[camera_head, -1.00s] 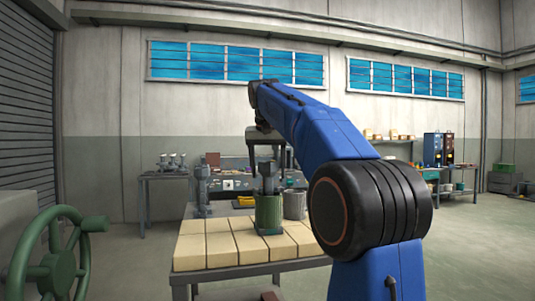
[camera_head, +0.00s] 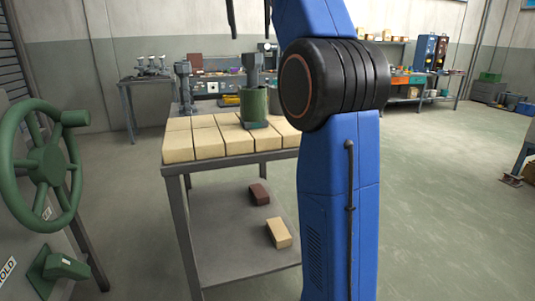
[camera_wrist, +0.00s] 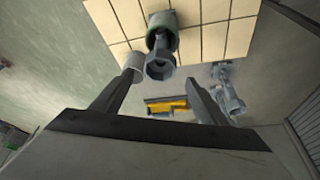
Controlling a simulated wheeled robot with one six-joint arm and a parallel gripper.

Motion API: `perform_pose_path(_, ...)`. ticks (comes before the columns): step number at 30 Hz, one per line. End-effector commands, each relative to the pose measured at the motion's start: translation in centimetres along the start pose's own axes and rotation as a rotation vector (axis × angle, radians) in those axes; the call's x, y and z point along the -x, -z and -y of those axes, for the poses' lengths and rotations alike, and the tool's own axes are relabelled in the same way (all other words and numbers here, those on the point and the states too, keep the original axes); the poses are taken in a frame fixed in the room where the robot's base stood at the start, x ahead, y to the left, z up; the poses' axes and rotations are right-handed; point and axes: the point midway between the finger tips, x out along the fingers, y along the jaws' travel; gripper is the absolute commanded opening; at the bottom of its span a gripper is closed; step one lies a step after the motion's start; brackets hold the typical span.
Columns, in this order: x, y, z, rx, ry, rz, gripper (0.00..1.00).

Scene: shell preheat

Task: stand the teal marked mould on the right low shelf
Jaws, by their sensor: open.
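A dark green cylinder (camera_head: 254,103) with a grey post-like top (camera_head: 252,70) and a blue-grey foot (camera_head: 257,125) stands upright on the brick-topped table (camera_head: 232,168). It also shows in the wrist view (camera_wrist: 163,42). Another grey upright piece (camera_head: 183,85) stands at the table's back left. I cannot tell for sure which piece is the teal marked mould; no mark is readable. My gripper (camera_head: 250,28) is open and empty, fingers pointing down, above the far part of the table. The wrist view shows its spread fingers (camera_wrist: 160,84). A low shelf (camera_head: 222,225) lies under the table.
A dark brown brick (camera_head: 259,194) and a cream brick (camera_head: 279,233) lie on the low shelf. A grey cylinder (camera_wrist: 134,63) stands beside the green one. A green handwheel (camera_head: 45,165) is at left. My arm hides the table's right side. Floor at right is open.

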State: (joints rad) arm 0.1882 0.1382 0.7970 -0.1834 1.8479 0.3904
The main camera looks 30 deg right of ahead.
Motion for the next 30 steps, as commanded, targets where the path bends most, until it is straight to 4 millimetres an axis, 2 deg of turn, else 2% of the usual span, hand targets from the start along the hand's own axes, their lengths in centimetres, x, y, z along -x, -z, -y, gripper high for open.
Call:
perform_pose_path(4, -0.1, -0.6, 0.0, 0.013, 0.004, 0.001, 0.67)
perform_pose_path(7, -0.4, -1.9, 0.1, 0.040, 0.012, 0.001, 0.67)
perform_pose_path(14, -2.3, -7.3, 0.0, 0.141, 0.046, -0.001, 0.67)
perform_pose_path(23, -7.5, -17.9, -0.9, 0.294, 0.106, -0.003, 0.67)
perform_pose_path(30, -13.6, -27.9, -2.6, 0.405, 0.157, -0.007, 0.67)
